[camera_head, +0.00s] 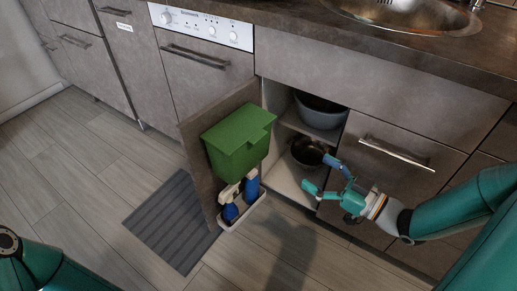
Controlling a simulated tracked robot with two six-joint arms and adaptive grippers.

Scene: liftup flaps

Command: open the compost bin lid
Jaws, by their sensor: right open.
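The green compost bin (237,148) is mounted on the inner side of the open cabinet door (205,179). Its green lid (240,128) is down on top of it. My right gripper (319,173) is open and empty, to the right of the bin and apart from it, in front of the open cabinet. Its fingers point left toward the bin. Part of my left arm shows at the bottom left, but no left gripper is in view.
Blue bottles (252,186) stand in a white door rack (243,211) below the bin. A grey bowl (319,112) and a dark pot (308,151) sit inside the cabinet. A grey mat (172,222) lies on the floor. The countertop (290,27) overhangs behind.

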